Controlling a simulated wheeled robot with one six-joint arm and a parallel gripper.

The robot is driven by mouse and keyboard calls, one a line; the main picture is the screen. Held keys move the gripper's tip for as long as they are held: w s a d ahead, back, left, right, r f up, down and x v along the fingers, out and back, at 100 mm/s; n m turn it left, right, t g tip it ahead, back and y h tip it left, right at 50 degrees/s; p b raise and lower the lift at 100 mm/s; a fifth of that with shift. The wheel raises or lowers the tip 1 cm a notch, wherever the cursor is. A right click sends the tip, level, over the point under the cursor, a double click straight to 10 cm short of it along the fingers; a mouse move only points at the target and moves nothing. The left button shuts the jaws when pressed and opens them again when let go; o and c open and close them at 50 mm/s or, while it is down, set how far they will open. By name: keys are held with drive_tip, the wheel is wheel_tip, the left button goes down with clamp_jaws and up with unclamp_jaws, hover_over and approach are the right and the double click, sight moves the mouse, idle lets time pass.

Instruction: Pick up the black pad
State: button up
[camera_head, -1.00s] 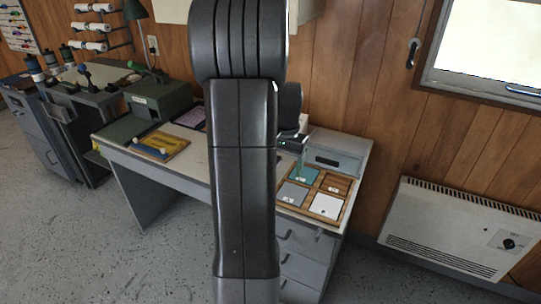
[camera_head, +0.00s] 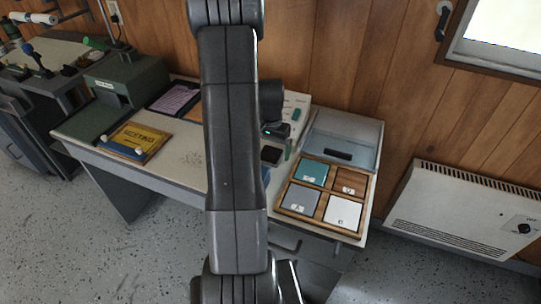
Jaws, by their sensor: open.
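A small dark square, which looks like the black pad (camera_head: 271,155), lies on the white desk just right of my arm, left of the wooden tray. My gripper (camera_head: 280,143) is above and right beside it, partly hidden by my own arm. The gripper is open and I see nothing held in it. The wooden tray (camera_head: 278,208) has a teal pad (camera_head: 313,170) at back left, a grey pad (camera_head: 301,199) at front left and a white pad (camera_head: 342,211) at front right. Its back right compartment (camera_head: 349,183) shows bare wood.
A grey-blue box (camera_head: 341,140) stands behind the tray, and a pale device (camera_head: 296,108) is behind my gripper. A yellow board (camera_head: 138,141), a clipboard (camera_head: 176,98) and a green box (camera_head: 125,81) are on the left of the desk. A heater (camera_head: 464,211) is at right.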

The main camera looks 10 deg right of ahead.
sight(270, 153)
drive_tip(key=shift+f, duration=0.4)
drive_tip(key=shift+c, duration=0.2)
drive_tip(key=c, duration=1.1)
drive_tip(key=shift+r, duration=0.1)
wheel_tip(270, 153, up, 10)
